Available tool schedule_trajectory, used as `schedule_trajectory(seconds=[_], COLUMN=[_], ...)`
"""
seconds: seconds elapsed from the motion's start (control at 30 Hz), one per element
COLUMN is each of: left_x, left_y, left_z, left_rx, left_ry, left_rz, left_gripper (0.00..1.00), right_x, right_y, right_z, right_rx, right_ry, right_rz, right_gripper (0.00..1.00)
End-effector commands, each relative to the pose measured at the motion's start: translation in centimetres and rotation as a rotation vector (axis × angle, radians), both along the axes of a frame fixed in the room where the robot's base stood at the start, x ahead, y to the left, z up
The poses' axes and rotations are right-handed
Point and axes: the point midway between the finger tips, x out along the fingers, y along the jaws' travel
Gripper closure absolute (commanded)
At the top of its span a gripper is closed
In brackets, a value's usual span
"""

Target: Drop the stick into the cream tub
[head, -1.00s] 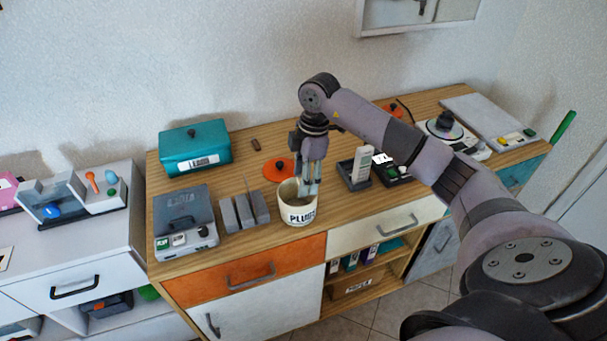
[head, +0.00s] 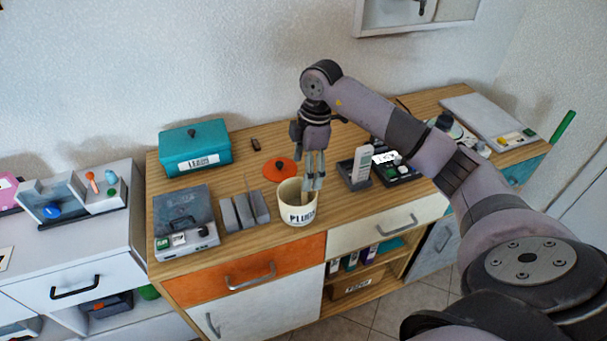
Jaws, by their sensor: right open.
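The fingers hide part of the tub's rim and inside. My left gripper is out of view.
An orange lid (head: 281,168) lies behind the tub. Grey blocks (head: 243,211) and a grey case (head: 184,222) stand to its left, with a teal box (head: 195,147) behind. A dark holder with a white remote (head: 361,166) stands to its right.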

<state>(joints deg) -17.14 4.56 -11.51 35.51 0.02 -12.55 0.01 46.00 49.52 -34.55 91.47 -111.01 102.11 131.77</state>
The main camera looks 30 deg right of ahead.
Motion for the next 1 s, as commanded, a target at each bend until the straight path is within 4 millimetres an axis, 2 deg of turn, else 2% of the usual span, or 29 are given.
schedule_trajectory(seconds=[0.03, 0.2, 0.4, 0.6, 1.0], left_x=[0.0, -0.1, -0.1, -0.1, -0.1], left_y=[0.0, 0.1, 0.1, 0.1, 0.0], left_z=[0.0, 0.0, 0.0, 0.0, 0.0], left_rx=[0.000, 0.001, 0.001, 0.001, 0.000], left_ry=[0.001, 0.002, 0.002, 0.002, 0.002], left_rz=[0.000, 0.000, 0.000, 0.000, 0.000], left_gripper=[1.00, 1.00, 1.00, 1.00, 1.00], right_x=[0.1, -0.1, -0.3, -0.4, -0.4], right_y=[-0.2, -0.8, -1.2, -1.4, -1.4], right_z=[1.2, 4.9, 8.1, 9.2, 9.2], right_rx=[0.000, -0.001, -0.001, -0.001, -0.001], right_ry=[-0.005, -0.005, -0.002, 0.000, 0.001], right_rz=[-0.001, -0.001, 0.000, 0.000, 0.000], right_gripper=[0.24, 0.24, 0.24, 0.24, 0.24])
